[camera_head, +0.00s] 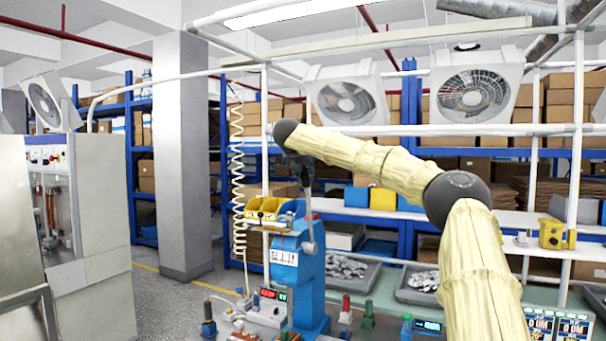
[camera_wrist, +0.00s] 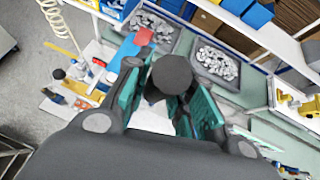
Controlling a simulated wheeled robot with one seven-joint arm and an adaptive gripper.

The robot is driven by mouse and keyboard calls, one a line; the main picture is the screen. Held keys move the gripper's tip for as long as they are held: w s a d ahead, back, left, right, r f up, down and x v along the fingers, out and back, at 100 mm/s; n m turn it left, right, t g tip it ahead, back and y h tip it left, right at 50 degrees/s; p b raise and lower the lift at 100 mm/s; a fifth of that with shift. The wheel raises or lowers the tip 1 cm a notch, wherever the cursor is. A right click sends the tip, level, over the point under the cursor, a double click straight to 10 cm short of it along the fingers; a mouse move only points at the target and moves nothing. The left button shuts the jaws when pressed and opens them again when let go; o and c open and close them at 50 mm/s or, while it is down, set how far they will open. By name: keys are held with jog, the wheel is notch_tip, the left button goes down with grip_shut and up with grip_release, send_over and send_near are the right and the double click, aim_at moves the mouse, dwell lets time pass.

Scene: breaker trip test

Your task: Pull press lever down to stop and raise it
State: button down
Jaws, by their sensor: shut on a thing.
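The blue press (camera_head: 308,280) stands on the workbench left of centre in the head view. Its grey lever (camera_head: 309,228) points up from the press head, close to upright, and its top end is at my gripper (camera_head: 303,178). In the wrist view the lever's dark round knob (camera_wrist: 172,73) sits between the teal finger pads of my gripper (camera_wrist: 170,95). The fingers are shut on it. The knob hides most of the lever rod in the wrist view, and a part of the press (camera_wrist: 132,48) shows behind the left finger.
Two grey trays of metal parts (camera_head: 348,270) (camera_head: 420,284) lie right of the press. Yellow and blue bins (camera_head: 268,206) sit close behind it. Small displays (camera_head: 272,295) and coloured handles (camera_head: 346,308) stand around its foot. A coiled cord (camera_head: 238,180) hangs at left.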

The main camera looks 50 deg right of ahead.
jog(key=c, duration=1.2)
grip_release()
jog(key=v, duration=1.1)
jog(key=shift+s+a, duration=0.25)
jog(key=shift+r, duration=0.15)
